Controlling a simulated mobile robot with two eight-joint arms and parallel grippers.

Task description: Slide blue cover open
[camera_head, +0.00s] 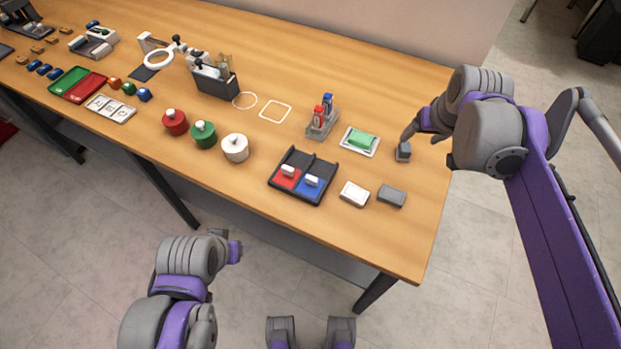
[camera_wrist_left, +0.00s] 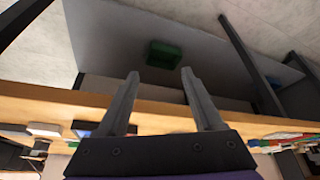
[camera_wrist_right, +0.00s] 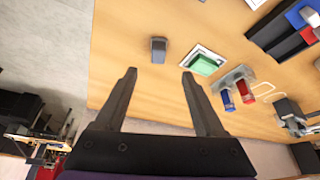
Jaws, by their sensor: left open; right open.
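The blue cover (camera_head: 309,186) is a flat blue panel with a white handle. It lies in a black two-part tray (camera_head: 273,184) beside a red cover (camera_head: 286,179), also with a white handle. Part of the blue cover shows at the top right of the right wrist view (camera_wrist_right: 298,16). My right gripper (camera_wrist_right: 159,74) is open and empty over the table's right end, close to a small grey block (camera_head: 403,152). My left gripper (camera_wrist_left: 160,73) is open and empty in front of the table's front edge; its fingers hardly show in the head view.
A white block (camera_head: 354,193) and a grey block (camera_head: 391,195) lie right of the tray. Behind them are a green block on a white plate (camera_head: 360,141) and a stand with red and blue bottles (camera_head: 322,117). Round red, green and white pieces stand left.

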